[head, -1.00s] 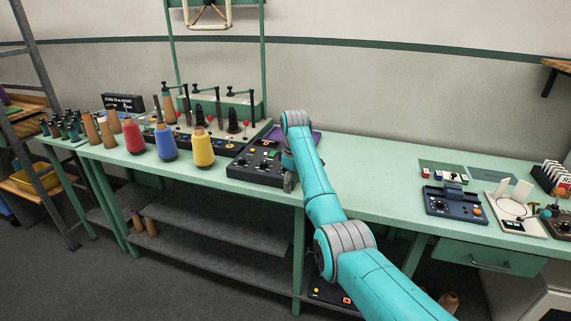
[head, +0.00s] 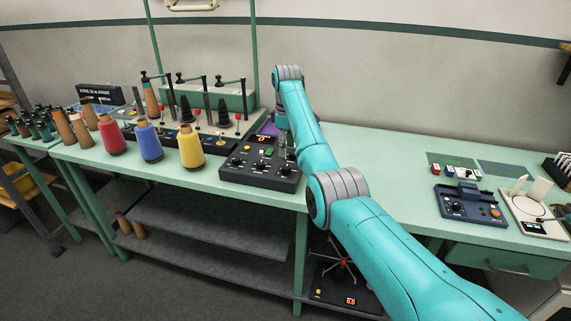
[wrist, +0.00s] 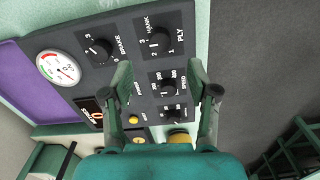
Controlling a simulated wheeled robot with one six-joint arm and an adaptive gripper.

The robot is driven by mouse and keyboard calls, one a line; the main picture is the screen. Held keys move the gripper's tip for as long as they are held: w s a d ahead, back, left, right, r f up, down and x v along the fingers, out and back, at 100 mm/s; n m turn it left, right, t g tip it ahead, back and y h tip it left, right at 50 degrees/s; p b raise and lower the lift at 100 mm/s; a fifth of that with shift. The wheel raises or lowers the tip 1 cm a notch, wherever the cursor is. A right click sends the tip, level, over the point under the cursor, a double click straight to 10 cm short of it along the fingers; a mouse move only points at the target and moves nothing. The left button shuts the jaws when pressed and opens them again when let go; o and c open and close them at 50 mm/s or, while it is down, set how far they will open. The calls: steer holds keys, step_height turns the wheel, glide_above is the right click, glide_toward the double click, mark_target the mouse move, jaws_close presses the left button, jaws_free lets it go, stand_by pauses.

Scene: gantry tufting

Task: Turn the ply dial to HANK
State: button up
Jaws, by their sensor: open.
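The ply dial (wrist: 160,42) is a black knob on a black plate marked PLY, with numbers and HANK around it. It sits at the top of the dark control panel in the wrist view; I cannot tell surely which mark its pointer meets. My gripper (wrist: 165,80) is open and empty, its two fingers apart over the panel, with the ply dial beyond the fingertips. In the head view the control panel (head: 243,179) stands on the green bench, and my arm partly hides its right side and the gripper.
Beside the ply dial is a BRAKE dial (wrist: 98,50), and two more knobs (wrist: 168,85) lie between the fingers. A round gauge (wrist: 58,67) and a yellow button (wrist: 133,119) are to the left. Yellow (head: 191,148), blue and red cones stand left of the panel.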

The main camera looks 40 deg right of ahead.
mark_target(286, 167)
step_height(286, 167, down, 8)
steer(key=shift+r, duration=0.15)
stand_by(0.3)
jaws_close()
steer(key=shift+m, duration=0.4)
steer(key=m, duration=1.1)
steer(key=shift+m, duration=0.3)
